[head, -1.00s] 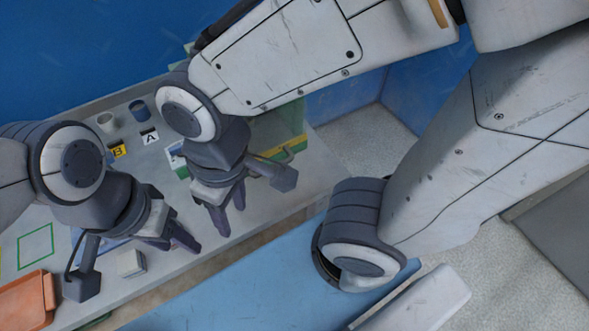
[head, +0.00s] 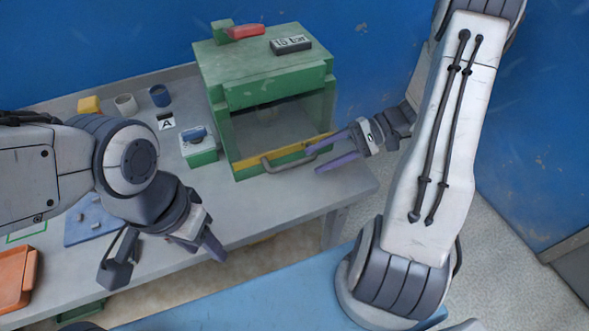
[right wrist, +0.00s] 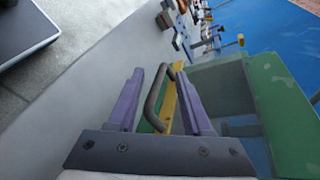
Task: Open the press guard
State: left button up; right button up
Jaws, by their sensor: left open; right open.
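The green press (head: 265,65) stands at the right end of the table. Its clear front guard (head: 270,125) is down, with a yellow bar (head: 245,162) and a grey bar handle (head: 285,165) along its lower edge. My right gripper (head: 314,160) is open at the right end of the handle. In the right wrist view the handle (right wrist: 152,100) shows between the two purple fingers of my right gripper (right wrist: 160,72); I cannot tell whether they touch it. My left gripper (head: 198,246) is open over the table's front edge, away from the press.
A green box with a blue top (head: 199,147) stands just left of the press. Cups (head: 159,96), a yellow block (head: 89,105) and an "A" card (head: 166,122) are further left. A blue tray (head: 90,222) and an orange tray (head: 15,280) lie at the left.

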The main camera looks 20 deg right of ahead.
aim_at(303, 162)
jog(key=d+t, duration=0.1)
jog(key=d+f+m+t, duration=0.1)
jog(key=d, duration=0.1)
jog(key=d+f+m+t, duration=0.1)
jog(key=shift+w+d+f+t+y, duration=0.2)
jog(key=shift+w+d+t+y, duration=0.1)
jog(key=shift+w+y, duration=0.1)
jog(key=p+x, duration=0.1)
jog(key=x, duration=0.8)
jog(key=shift+s+a, duration=0.1)
jog(key=shift+w+a+f, duration=0.2)
jog(key=shift+a, duration=0.3)
grip_shut()
